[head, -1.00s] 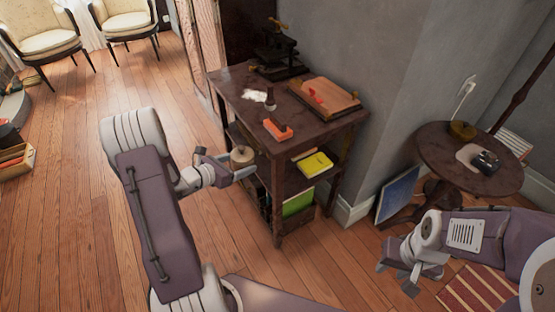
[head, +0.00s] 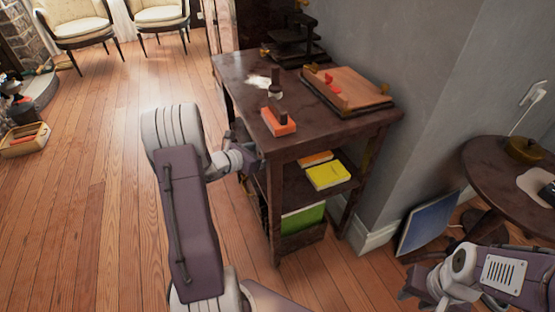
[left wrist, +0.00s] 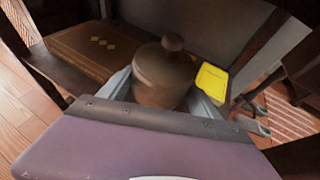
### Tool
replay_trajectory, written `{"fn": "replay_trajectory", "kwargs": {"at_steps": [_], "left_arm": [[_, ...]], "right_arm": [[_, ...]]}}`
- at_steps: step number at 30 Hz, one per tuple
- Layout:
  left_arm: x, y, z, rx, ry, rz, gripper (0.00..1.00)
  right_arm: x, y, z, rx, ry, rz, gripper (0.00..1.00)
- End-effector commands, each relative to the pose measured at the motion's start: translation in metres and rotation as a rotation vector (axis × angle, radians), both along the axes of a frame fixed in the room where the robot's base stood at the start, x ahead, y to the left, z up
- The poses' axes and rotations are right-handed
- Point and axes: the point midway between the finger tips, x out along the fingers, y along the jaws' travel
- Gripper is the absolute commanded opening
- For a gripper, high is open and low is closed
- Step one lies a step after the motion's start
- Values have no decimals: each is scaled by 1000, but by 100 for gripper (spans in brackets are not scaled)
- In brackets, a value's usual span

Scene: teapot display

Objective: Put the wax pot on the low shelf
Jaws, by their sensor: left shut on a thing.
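The wax pot (left wrist: 163,78) is a round brown pot with a knobbed lid, upright in the left wrist view. My left gripper (left wrist: 160,88) is shut on it, one finger on each side. In the head view my left gripper (head: 254,158) is at the left side of the dark wooden stand, and the pot is hidden there. The low shelf (head: 297,190) is the board under the stand's top, with a yellow book (head: 327,175) on it. The pot is over or near this shelf; I cannot tell if it touches. My right gripper (head: 420,292) is at the lower right, its jaws unclear.
A brown patterned book or box (left wrist: 92,48) lies beyond the pot in the left wrist view. The stand's top (head: 240,85) holds an orange-based tool (head: 278,121) and a wooden tray (head: 347,88). A green book (head: 302,219) stands below. A round table (head: 490,165) is at right.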

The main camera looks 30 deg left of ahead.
Motion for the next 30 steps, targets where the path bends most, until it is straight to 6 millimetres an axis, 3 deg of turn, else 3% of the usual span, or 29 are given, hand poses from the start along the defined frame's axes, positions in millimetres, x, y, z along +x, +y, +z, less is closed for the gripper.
{"fn": "replay_trajectory", "kwargs": {"at_steps": [1, 3, 10, 15, 26, 27, 29, 30], "left_arm": [[0, 0, -20, -2, 0, 0, 6], [0, 0, -36, -2, -1, 1, 6], [0, 0, -48, -1, -3, 0, 6], [0, 0, -80, -1, -2, 0, 6], [1, 0, -83, 0, -3, 1, 6], [0, 0, -83, 0, 0, 0, 78], [0, 0, -82, 0, 0, 0, 94], [0, 0, -82, 0, 0, 0, 94]], "right_arm": [[0, 0, -15, 0, 0, 0, 36], [0, 0, -25, 0, 0, 0, 36], [0, 0, -31, 0, 0, 0, 36], [0, 0, -52, 0, 0, 0, 36], [0, 0, -53, 0, 0, 0, 36], [0, 0, -52, 0, 0, 0, 36], [0, 0, -52, 0, 0, 0, 36], [0, 0, -52, 0, 0, 0, 36]]}}
